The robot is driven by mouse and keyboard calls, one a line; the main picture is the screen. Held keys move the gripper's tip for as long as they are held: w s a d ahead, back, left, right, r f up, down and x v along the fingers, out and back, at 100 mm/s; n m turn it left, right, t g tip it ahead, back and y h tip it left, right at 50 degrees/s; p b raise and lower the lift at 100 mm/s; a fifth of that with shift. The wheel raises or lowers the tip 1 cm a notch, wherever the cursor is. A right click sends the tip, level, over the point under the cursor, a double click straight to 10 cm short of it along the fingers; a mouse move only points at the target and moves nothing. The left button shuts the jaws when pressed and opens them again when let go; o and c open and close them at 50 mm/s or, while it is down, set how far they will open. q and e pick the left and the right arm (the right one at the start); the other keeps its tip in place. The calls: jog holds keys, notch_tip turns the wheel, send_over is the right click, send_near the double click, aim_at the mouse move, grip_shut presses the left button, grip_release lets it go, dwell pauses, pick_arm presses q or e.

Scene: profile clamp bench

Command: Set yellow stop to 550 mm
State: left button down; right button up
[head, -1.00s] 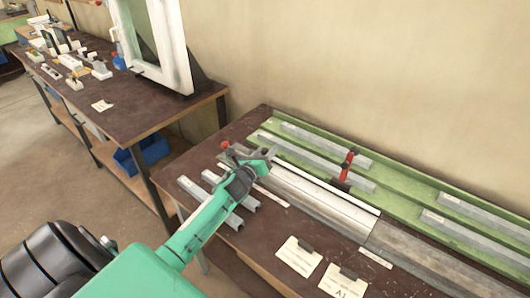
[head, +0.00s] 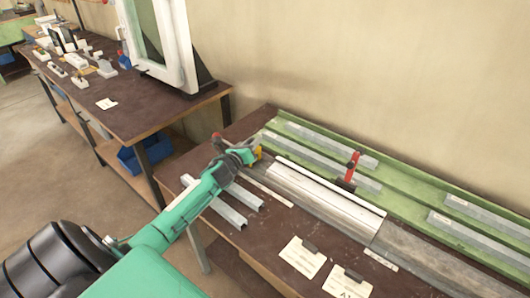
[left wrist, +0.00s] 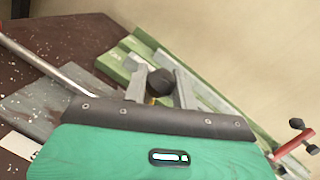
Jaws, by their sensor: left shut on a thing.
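The yellow stop (head: 258,152) shows as a small yellow piece at the left end of the long metal rail (head: 330,198) in the head view. My left gripper (head: 246,156) is at this end of the rail, over the stop. In the left wrist view the two grey fingers of my left gripper (left wrist: 160,88) stand on either side of a dark round knob (left wrist: 160,80), with a trace of yellow below it. The gripper is shut on this knob. Most of the stop is hidden by the gripper, and its scale reading cannot be made out. My right gripper is not in view.
A red clamp (head: 352,166) stands farther right on the rail's back side. Grey profiles (head: 232,207) lie by the bench's left edge, and more lie in the green tray (head: 440,192) behind. Paper cards (head: 302,258) lie in front. A second table (head: 125,98) stands at left.

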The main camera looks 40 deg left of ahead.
pick_arm(q)
jog(key=a, duration=0.2)
jog(key=a+b, duration=0.1)
jog(key=a, duration=0.2)
jog(key=a+b, duration=0.1)
jog(key=a, duration=0.1)
jog(key=shift+w+a, duration=0.15)
jog(key=shift+w, duration=0.1)
jog(key=c, duration=1.2)
grip_release()
jog(key=shift+o, duration=0.2)
jog(key=shift+s, duration=0.1)
